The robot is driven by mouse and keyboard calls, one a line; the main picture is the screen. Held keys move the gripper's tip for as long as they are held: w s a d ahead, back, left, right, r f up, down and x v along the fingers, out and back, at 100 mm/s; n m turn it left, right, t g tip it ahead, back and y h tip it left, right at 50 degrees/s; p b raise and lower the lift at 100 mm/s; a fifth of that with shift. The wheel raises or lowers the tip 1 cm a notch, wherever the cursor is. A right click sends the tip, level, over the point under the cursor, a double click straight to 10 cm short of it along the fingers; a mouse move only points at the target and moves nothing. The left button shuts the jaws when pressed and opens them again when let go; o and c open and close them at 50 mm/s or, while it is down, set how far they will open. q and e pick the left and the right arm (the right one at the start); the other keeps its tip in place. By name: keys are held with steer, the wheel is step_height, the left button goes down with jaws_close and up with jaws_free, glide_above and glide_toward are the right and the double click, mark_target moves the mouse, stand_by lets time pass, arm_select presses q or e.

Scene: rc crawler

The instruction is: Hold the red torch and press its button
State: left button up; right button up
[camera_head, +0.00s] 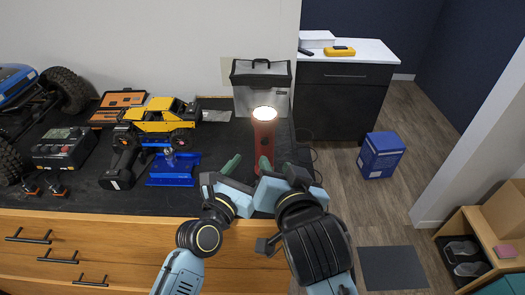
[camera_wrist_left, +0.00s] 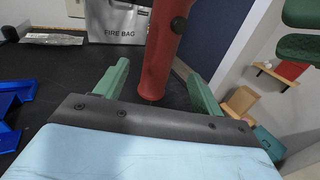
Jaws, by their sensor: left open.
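The red torch (camera_head: 265,140) stands near the right end of the black worktop, its top glowing white.
A fire bag (camera_head: 262,85) stands behind the torch. A blue stand (camera_head: 173,168), a yellow crawler (camera_head: 160,120) and a black battery box (camera_head: 64,148) fill the worktop's left. The worktop's right edge is close to the torch. A blue box (camera_head: 381,155) sits on the floor.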

mark_target(267, 146)
arm_select(q)
steer(key=x, duration=0.9)
steer(key=shift+w+d, duration=0.1)
steer(key=shift+w, duration=0.2)
steer(key=shift+c, duration=0.4)
steer(key=c, duration=1.1)
arm_select(e)
steer(key=shift+c, duration=0.5)
jaws_close()
steer(key=shift+a, duration=0.1)
